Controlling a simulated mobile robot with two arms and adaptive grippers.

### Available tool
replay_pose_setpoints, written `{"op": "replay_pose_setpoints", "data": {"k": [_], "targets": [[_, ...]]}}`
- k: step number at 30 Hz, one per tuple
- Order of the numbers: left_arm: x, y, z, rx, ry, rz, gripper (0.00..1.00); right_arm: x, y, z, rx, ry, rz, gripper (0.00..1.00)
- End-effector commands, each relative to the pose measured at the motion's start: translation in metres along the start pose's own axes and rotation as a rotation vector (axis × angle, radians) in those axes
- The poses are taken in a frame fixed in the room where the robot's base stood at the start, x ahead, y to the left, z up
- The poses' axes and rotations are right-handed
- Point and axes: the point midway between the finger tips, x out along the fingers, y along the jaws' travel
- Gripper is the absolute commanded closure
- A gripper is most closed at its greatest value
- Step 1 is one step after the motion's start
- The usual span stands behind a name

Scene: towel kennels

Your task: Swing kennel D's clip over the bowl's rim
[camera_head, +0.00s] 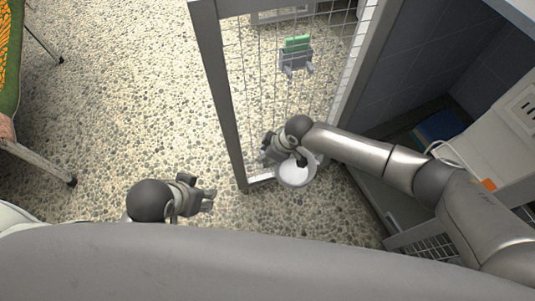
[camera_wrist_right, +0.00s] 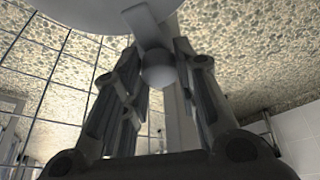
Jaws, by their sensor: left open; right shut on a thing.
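The pale round bowl (camera_head: 295,174) sits low by the mesh door's bottom corner. My right gripper (camera_head: 282,154) is just above and left of it, partly covering its rim. In the right wrist view the bowl (camera_wrist_right: 90,12) fills the top, and the fingers are shut on the clip's grey ball knob (camera_wrist_right: 158,70). The clip's flat pale arm (camera_wrist_right: 145,27) runs from the knob up to the bowl's edge; I cannot tell whether it sits over the rim. My left gripper (camera_head: 210,193) is open and empty above the pebbled floor.
The wire-mesh kennel door (camera_head: 228,95) stands open, with a green card (camera_head: 297,43) in a grey holder (camera_head: 295,60) on it. Right of it are the dark-tiled kennel, a blue item (camera_head: 437,128) and a white box (camera_head: 490,155). Pebbled floor (camera_head: 120,100) is clear at left.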

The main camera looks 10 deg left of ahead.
Motion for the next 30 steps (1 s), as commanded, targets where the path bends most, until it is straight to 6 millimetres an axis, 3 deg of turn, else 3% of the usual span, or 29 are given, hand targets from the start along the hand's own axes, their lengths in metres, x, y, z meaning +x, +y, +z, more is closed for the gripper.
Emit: {"op": "replay_pose_setpoints", "data": {"k": [13, 14, 18, 30], "targets": [[0.0013, 0.0007, -0.0065, 0.001, 0.03, 0.001, 0.54, -0.0007, 0.0019, -0.0015, -0.03, 0.006, -0.008, 0.96], [0.0013, 0.0007, -0.0065, 0.001, 0.03, 0.001, 0.54, -0.0008, 0.0019, -0.0014, -0.03, 0.006, -0.008, 0.68], [0.0013, 0.0006, -0.0064, 0.001, 0.029, 0.001, 0.54, -0.0006, 0.0015, -0.001, -0.03, 0.005, -0.009, 0.51], [0.0017, 0.0015, -0.0064, 0.001, 0.027, 0.003, 0.54, -0.0004, 0.0014, -0.0002, -0.029, 0.003, -0.009, 0.51]]}}
